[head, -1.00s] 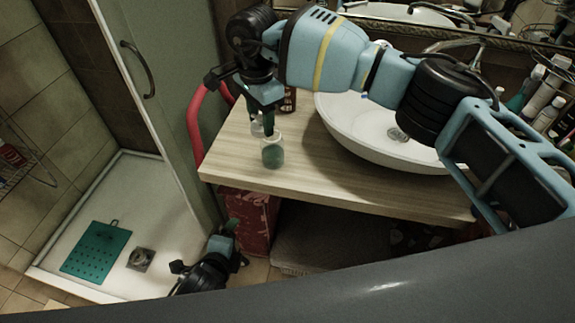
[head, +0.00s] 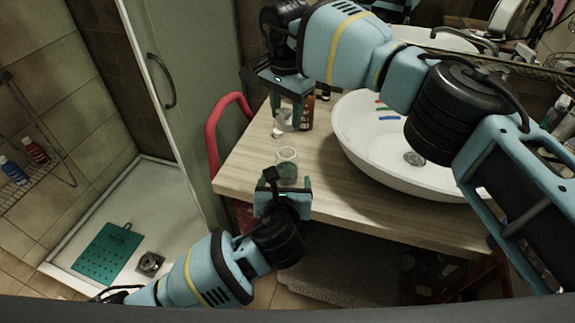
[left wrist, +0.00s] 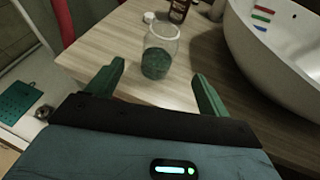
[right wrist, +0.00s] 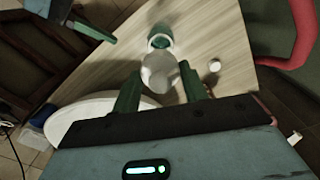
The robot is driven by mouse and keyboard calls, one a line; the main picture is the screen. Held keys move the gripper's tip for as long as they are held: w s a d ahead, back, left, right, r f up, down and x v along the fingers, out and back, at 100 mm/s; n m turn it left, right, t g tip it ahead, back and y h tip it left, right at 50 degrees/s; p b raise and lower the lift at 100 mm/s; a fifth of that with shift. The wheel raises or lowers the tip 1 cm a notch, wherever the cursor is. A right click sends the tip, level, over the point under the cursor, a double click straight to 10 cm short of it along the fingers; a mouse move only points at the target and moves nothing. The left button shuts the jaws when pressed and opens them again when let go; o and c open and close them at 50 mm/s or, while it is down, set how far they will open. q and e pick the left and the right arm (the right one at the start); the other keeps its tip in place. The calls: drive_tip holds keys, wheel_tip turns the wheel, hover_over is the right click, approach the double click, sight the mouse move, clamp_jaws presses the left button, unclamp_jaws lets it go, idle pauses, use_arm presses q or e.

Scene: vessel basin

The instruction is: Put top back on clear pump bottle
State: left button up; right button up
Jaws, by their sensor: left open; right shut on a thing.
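The clear pump bottle (head: 287,168), an open-mouthed clear vessel with dark green contents, stands upright near the counter's front edge. It also shows in the left wrist view (left wrist: 158,55) and the right wrist view (right wrist: 160,40). My left gripper (head: 287,186) is open at the bottle's near side. In the left wrist view its fingers (left wrist: 158,72) point toward the bottle, apart from it. My right gripper (head: 287,112) is shut on a whitish, see-through top (right wrist: 160,73), held behind the bottle in the head view. The top's details are blurred.
A brown bottle (head: 307,112) stands behind, beside my right gripper. A small white cap (left wrist: 148,17) lies on the wooden counter (head: 330,185). The white basin (head: 375,160) is to the right, with coloured marks inside. A red curved rail (head: 213,140) is at the left.

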sight(287, 162)
drive_tip(key=shift+w+f, duration=0.15)
use_arm(q)
drive_tip(key=x, duration=1.2)
drive_tip(key=shift+w+f, duration=0.1)
drive_tip(key=shift+f, duration=0.05)
drive_tip(key=shift+c, duration=0.3)
drive_tip(key=c, duration=1.4)
use_arm(e)
drive_tip(key=shift+f, duration=2.45)
drive_tip(key=shift+f, duration=0.9)
drive_tip(key=shift+f, duration=0.55)
